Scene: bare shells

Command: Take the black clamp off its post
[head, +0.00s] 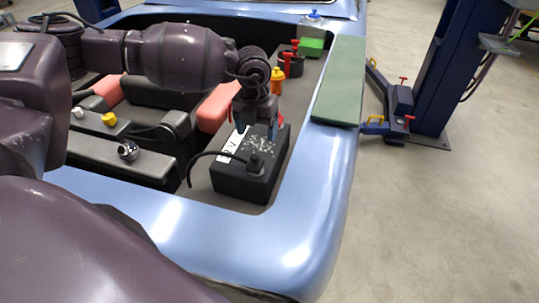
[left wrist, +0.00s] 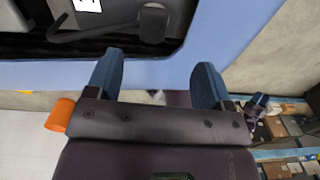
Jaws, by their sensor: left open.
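The black clamp (head: 256,163) sits on a post at the near end of the black battery (head: 236,185), with a black cable curving away to the left. In the left wrist view the clamp (left wrist: 153,22) and its cable show at the top, beyond the fingers. My left gripper (head: 256,130) is open and empty above the battery, a little behind the clamp in the head view and apart from it. Its blue fingers (left wrist: 158,80) are spread in the left wrist view. The post is mostly hidden under the clamp. My right gripper is not in view.
The blue car body (head: 310,205) rims the bay. A green mat (head: 340,85) lies on its right edge. Orange (head: 277,80) and green (head: 311,47) items stand behind the battery. A red part (head: 281,118) shows partly behind my gripper. A blue lift post (head: 440,70) stands right.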

